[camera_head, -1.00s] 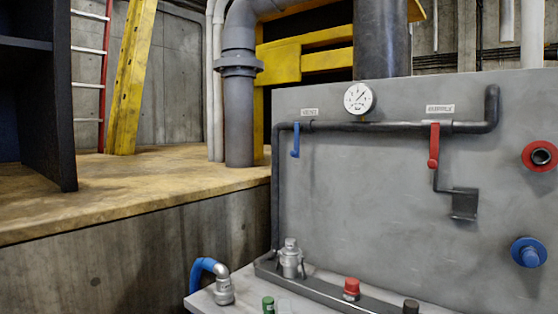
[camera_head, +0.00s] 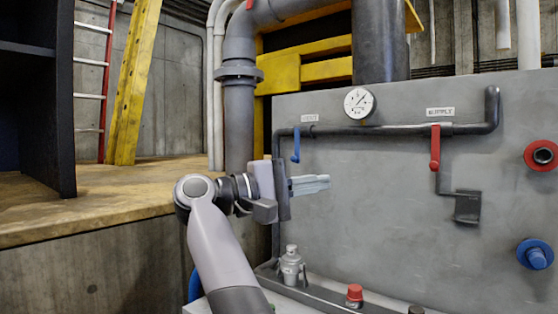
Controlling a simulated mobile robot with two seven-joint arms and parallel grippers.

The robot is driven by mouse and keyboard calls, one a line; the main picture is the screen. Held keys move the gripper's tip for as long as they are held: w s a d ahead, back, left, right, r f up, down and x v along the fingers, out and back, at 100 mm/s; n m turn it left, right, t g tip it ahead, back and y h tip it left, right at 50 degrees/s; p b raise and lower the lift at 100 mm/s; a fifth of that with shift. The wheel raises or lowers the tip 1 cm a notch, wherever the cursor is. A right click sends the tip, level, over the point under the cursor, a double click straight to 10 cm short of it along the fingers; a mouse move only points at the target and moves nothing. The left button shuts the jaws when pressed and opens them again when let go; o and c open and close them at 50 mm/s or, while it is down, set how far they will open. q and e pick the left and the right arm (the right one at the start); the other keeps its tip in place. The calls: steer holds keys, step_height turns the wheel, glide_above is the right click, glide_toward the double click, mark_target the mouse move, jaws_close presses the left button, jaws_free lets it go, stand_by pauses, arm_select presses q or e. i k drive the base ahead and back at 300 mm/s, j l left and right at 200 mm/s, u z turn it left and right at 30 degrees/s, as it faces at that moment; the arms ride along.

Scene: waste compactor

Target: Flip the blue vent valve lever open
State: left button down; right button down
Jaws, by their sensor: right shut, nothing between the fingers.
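The blue vent valve lever (camera_head: 296,145) hangs straight down from the left part of the dark pipe (camera_head: 370,129) on the grey panel, under a small white label. My right gripper (camera_head: 325,183) shows just below the lever in the picture, its fingers pointing right. It is shut and empty. A gap shows between the fingers and the lever's lower end; how far the gripper stands in front of the panel is hard to tell. My left gripper is not in view.
A red lever (camera_head: 435,147) hangs on the same pipe to the right, under the SUPPLY label. A pressure gauge (camera_head: 358,102) sits between the levers. Red (camera_head: 541,156) and blue (camera_head: 534,254) round fittings stick out at right. A silver fitting (camera_head: 291,265) stands on the ledge below.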

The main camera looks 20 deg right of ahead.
mark_target(295, 159)
steer(key=i, duration=1.45)
